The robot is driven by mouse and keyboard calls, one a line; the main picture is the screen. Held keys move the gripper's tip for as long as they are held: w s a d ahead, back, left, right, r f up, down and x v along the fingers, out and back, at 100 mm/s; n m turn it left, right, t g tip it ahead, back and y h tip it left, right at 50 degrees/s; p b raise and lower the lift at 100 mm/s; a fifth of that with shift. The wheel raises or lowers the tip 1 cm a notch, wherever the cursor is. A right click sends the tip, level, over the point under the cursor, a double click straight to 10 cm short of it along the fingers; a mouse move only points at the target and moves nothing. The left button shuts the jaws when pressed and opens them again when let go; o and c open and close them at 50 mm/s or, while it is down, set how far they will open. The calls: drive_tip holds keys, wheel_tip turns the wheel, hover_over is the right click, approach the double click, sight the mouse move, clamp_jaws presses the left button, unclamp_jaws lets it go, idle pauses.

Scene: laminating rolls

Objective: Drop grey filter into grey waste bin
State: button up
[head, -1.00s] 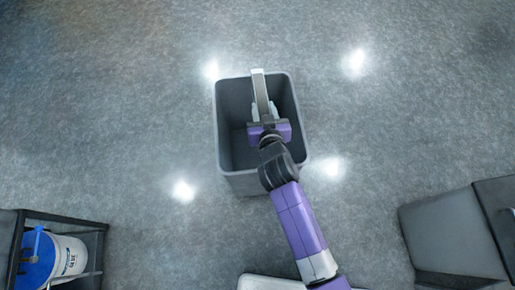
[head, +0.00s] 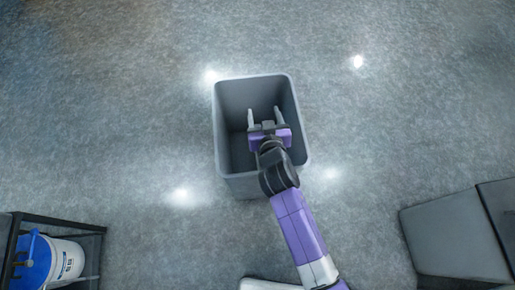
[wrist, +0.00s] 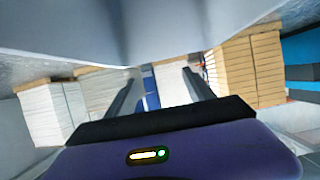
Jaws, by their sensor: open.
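The grey waste bin (head: 232,97) stands upright on the floor in the head view, its open top facing me. My gripper (head: 265,115) is over the bin opening, its two fingers spread apart with nothing between them. My gripper also shows in the wrist view (wrist: 162,85), again with an empty gap. The grey filter cannot be made out in either view now. My gripper and wrist hide part of the bin's inside, and the rest of the inside is dark.
A dark rack with a white and blue bucket (head: 67,262) stands at the lower left. Dark grey block-like furniture (head: 452,235) is at the lower right. The floor around the bin is clear. The wrist view shows stacked cartons (wrist: 245,68) in the background.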

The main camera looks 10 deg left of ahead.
drive_tip(key=p+v, duration=0.1)
drive_tip(key=v, duration=0.6)
drive_tip(key=shift+s, duration=0.15)
drive_tip(key=shift+d+r, duration=0.1)
